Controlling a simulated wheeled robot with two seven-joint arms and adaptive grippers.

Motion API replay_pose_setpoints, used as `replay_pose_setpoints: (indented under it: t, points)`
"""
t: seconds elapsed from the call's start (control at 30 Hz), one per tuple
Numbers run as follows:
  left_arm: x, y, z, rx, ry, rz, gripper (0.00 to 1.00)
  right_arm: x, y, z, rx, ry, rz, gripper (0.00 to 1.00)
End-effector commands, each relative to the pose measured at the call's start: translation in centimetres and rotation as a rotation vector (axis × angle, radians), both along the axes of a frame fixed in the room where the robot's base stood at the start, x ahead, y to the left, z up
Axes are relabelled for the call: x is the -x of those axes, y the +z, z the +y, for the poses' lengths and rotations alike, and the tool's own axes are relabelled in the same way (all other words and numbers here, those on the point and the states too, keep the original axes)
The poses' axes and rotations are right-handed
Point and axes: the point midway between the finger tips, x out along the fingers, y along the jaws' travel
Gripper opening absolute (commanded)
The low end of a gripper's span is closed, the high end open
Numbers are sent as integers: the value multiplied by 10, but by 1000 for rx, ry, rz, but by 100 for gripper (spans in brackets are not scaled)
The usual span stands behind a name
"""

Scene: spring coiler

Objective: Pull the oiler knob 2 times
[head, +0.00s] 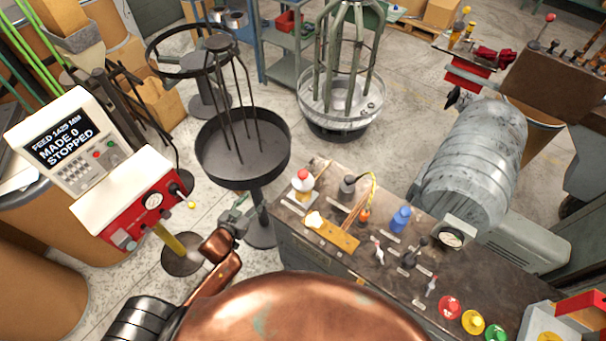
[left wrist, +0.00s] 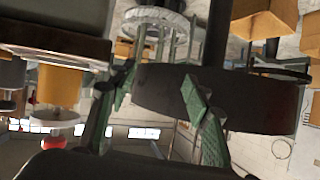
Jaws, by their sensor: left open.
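A small fitting with a red knob on a white cap (head: 302,181), which looks like the oiler, stands upright at the near left corner of the dark bench top (head: 385,285). In the left wrist view a red knob (left wrist: 53,142) appears upside down below a white disc and an amber cylinder (left wrist: 62,86), at the left. My left gripper (head: 240,211) is just left of the bench corner, apart from the knob. Its green-padded fingers (left wrist: 160,82) are spread and empty. My right gripper is not in view.
A round black tray on a stand (head: 243,160) is close behind my left gripper. A red and white control box (head: 135,207) stands to the left.

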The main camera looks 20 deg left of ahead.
Motion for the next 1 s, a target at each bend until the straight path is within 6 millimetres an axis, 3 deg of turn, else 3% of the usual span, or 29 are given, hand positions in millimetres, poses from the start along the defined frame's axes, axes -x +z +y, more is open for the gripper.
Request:
replay_pose_setpoints:
  t: [0.03,0.1,0.3,0.5,0.77,1.0]
  points:
    - [-10,19,-7,9,-32,-51,45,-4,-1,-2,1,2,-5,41]
    - [-20,39,-18,31,-76,-110,45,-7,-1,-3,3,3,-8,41]
    - [-38,80,-51,96,-234,-252,45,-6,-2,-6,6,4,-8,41]
    - [-40,116,-90,181,-456,-355,45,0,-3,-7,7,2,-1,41]
    - [-28,135,-118,254,-634,-387,45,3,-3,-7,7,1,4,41]
    - [-51,137,-140,259,-641,-391,45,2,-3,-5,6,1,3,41]
